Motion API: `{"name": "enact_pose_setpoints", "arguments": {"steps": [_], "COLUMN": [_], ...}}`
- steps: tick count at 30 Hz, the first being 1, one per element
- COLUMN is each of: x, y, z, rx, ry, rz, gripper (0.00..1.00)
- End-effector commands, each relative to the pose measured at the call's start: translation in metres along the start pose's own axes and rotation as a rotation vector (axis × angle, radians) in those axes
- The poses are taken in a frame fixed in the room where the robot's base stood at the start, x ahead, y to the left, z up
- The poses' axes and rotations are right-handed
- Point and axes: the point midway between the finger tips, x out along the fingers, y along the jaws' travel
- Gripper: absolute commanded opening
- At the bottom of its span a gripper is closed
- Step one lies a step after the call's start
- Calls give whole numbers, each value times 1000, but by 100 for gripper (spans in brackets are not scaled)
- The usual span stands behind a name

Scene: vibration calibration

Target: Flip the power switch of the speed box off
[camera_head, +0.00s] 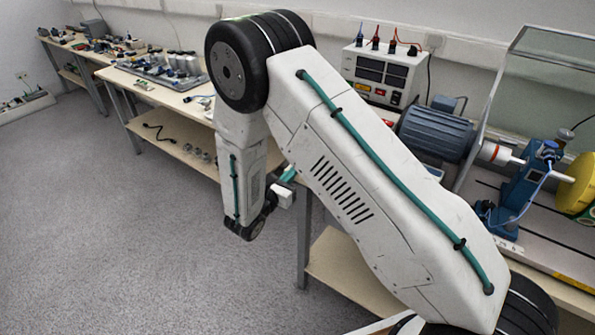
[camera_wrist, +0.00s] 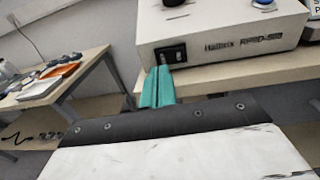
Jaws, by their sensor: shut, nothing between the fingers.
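The speed box (camera_wrist: 225,32) is a pale box with printed lettering, standing on a table edge in the wrist view. Its power switch (camera_wrist: 171,54) is a black rocker in a dark frame on the box's near face, at its left end. My gripper (camera_wrist: 158,72) has teal fingers, shut and empty, with the tips just below and very near the switch. I cannot tell whether they touch it. In the head view the gripper (camera_head: 288,174) is small and partly behind my arm. The speed box is not clearly visible there; my arm covers that part of the table.
A dark-blue knob (camera_wrist: 262,2) sits on top of the box. In the head view, a power supply with leads (camera_head: 384,72), a blue motor (camera_head: 437,132) and a yellow disc (camera_head: 580,188) stand to the right. Another bench (camera_head: 140,95) is at left; the grey floor is open.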

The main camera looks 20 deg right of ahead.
Motion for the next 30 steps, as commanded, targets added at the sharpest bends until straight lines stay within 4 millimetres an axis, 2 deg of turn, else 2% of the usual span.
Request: {"name": "enact_pose_setpoints", "arguments": {"steps": [1,6,12,18,30], "x": [-13,-54,-87,-100,-101], "y": [4,11,15,17,17], "z": [0,0,0,0,0], "rx": [0,-1,-1,-2,-2], "ry": [0,0,1,0,1], "rz": [6,7,3,-1,-1], "gripper": [0,0,0,0,0]}}
